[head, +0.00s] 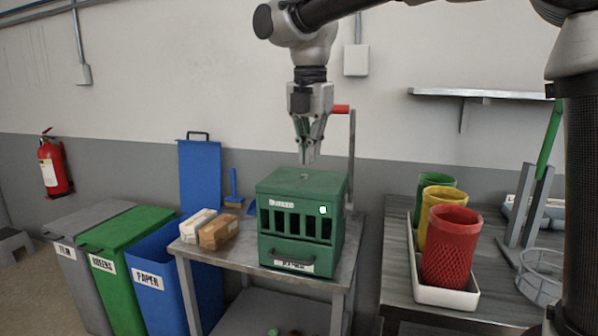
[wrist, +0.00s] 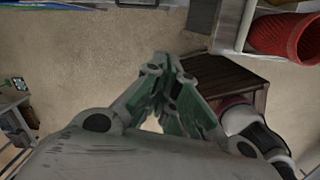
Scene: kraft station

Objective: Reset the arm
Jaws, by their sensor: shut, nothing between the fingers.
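My gripper (head: 307,158) points down in the head view, with its fingers together and nothing between them. In that view it appears just over the top of a green slotted box (head: 268,190), but the wrist view shows bare floor beneath the closed fingers (wrist: 163,65). My arm reaches in from the upper right.
A red-handled lever (head: 341,109) stands beside the green box on a metal table (head: 205,257). Right of it, a bench holds a white tray (head: 462,298) with red (head: 452,250), yellow and green cups. Labelled bins, including a blue one (head: 165,290), stand left. A dark slatted wooden surface (wrist: 228,75) shows in the wrist view.

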